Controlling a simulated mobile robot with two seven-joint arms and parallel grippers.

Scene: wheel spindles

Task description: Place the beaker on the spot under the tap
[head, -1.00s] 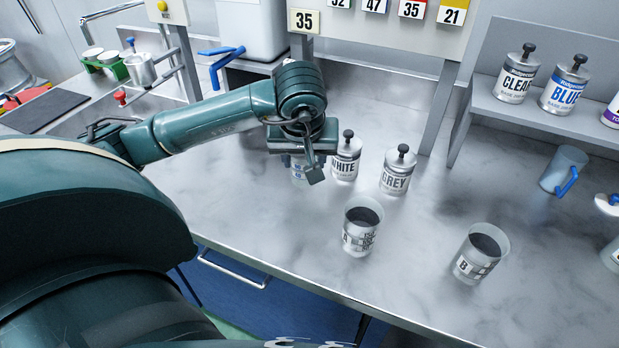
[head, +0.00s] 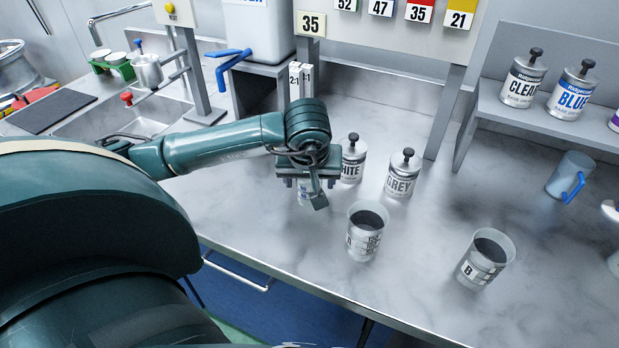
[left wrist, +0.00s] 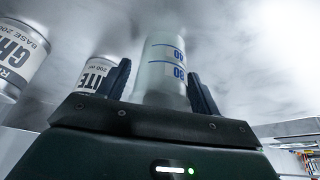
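The beaker (left wrist: 163,70) is clear with blue volume marks and stands between the fingers of my left gripper in the left wrist view. In the head view only part of the beaker (head: 304,192) shows beneath the gripper. My left gripper (head: 312,183) is over it, pointing down. Its fingers are apart on either side of the beaker, with a gap visible on the left side. The tap with a blue lever (head: 232,57) is on the white container (head: 258,28) at the back. The spot under it cannot be made out. My right gripper is not in view.
The WHITE can (head: 352,160) and GREY can (head: 401,175) stand close right of the gripper. Cups A (head: 365,238) and B (head: 484,262) stand nearer the front edge. A blue-handled mug (head: 570,177) is at right. A sink (head: 135,115) and post (head: 190,75) are at left.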

